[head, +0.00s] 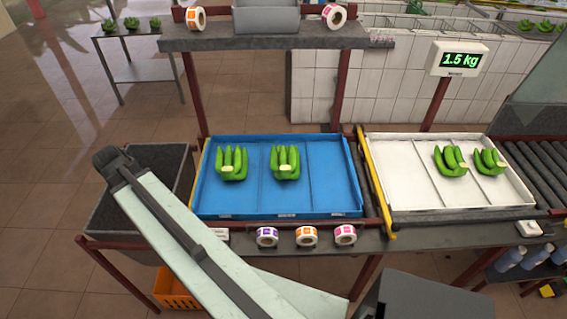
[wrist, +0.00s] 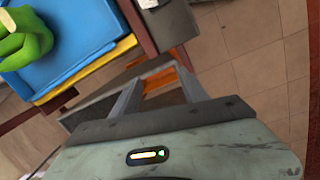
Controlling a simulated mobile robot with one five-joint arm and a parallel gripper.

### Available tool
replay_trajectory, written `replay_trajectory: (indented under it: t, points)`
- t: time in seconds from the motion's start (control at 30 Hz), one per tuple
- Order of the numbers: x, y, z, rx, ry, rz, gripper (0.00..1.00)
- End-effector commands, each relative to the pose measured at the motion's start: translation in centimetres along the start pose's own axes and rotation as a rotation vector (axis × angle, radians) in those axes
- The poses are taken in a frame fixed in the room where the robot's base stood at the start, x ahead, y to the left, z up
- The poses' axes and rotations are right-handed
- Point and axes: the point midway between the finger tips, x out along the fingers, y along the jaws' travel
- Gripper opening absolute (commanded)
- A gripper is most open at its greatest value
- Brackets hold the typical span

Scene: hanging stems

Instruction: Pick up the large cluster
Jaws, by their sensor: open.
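Two green banana clusters lie apart in the blue tray (head: 335,185), a left one (head: 232,165) and one beside it (head: 285,163). Two more sit close together in the white tray, a left one (head: 449,162) and a right one (head: 489,162). They look similar in size; I cannot tell which is the large cluster. In the wrist view, part of a cluster (wrist: 22,40) shows at the upper left, in the blue tray. My gripper (wrist: 160,78) is open and empty, to one side of that tray. Its fingers are not clear in the head view.
A dark bin (head: 165,165) stands left of the blue tray, with an orange crate (head: 175,290) below. The white tray (head: 400,190) has a yellow near-left edge. Label rolls (head: 307,236) line the front ledge. A shelf (head: 270,38) overhangs behind.

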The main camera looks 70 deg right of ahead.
Motion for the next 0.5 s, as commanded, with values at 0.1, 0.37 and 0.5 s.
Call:
replay_trajectory:
  t: [0.1, 0.37, 0.5]
  points:
    - [0.1, 11.9, 7.3, -0.049, -0.077, 0.035, 0.52]
    - [0.8, 26.8, 26.2, -0.185, -0.25, 0.014, 0.52]
    - [0.9, 29.1, 31.6, -0.225, -0.292, -0.012, 0.52]
